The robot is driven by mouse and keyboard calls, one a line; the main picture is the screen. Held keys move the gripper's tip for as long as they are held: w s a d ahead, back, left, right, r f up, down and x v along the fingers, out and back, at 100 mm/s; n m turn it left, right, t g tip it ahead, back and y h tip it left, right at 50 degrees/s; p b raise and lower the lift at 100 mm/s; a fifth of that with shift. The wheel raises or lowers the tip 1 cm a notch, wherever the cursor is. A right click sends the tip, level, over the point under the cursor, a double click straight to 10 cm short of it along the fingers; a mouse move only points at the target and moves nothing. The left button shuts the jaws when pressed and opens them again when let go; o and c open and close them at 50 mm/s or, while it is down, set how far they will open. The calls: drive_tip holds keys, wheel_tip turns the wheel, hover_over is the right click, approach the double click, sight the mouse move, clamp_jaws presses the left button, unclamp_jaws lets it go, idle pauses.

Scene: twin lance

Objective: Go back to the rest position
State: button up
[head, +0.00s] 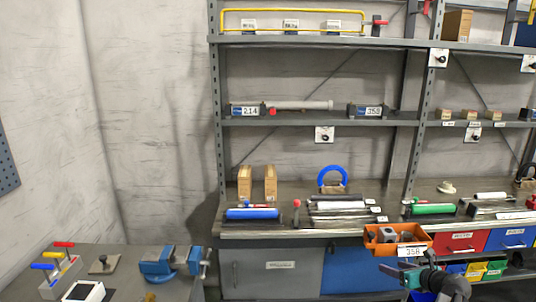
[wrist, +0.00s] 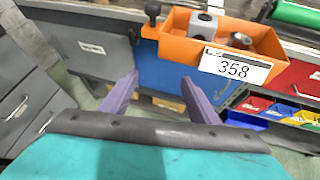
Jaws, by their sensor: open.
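My gripper (wrist: 160,79) shows in the wrist view with its two purple fingers spread apart and nothing between them. The teal and black body of the gripper fills the bottom of that view. An orange bin (wrist: 178,42) labelled 358 is just beyond the fingertips, apart from them as far as I can tell. It holds a grey block (wrist: 204,22) and a metal round piece (wrist: 241,40). In the head view the orange bin (head: 376,244) is at the lower right, with part of my dark arm in front of and below it.
A workbench (head: 232,231) with a blue roll (head: 252,213) and a green roll (head: 433,209) stands behind, under shelves. Red drawers (head: 461,243) and small coloured bins (head: 495,269) are right of the orange bin. A side table (head: 120,262) with a blue vise (head: 158,263) is at lower left.

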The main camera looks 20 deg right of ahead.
drive_tip(key=w+a+f+n+g+y, duration=0.1)
drive_tip(key=w+a+f+y, duration=0.15)
drive_tip(key=a+f, duration=0.4)
drive_tip(key=w+a+f+n+g+y, duration=0.1)
drive_tip(key=w+a+f+n, duration=0.2)
drive_tip(key=a, duration=0.6)
drive_tip(key=w+a+f+g+y, duration=0.1)
drive_tip(key=w+a+f, duration=0.35)
drive_tip(key=a, duration=0.35)
drive_tip(key=s+a+f+n+g+y, duration=0.1)
drive_tip(key=s+a+f+n+g, duration=0.2)
drive_tip(key=a+f, duration=0.5)
drive_tip(key=s+a+f+n+g+y, duration=0.1)
drive_tip(key=s+a+f+n+g, duration=0.25)
drive_tip(key=a, duration=0.85)
drive_tip(key=s+a+f+n+g, duration=0.5)
drive_tip(key=s+a+f+n, duration=0.7)
drive_tip(key=s, duration=0.3)
drive_tip(key=s+d+f+n+g+h, duration=0.1)
drive_tip(key=s+d+n+h, duration=0.1)
drive_tip(key=s+n, duration=0.4)
drive_tip(key=s+d+f+n+g+h, duration=0.2)
drive_tip(key=s+n, duration=0.4)
drive_tip(key=n, duration=0.3)
drive_tip(key=shift+s+d+n+h, duration=0.25)
drive_tip(key=shift+d+n+h, duration=0.1)
drive_tip(key=shift+h, duration=0.5)
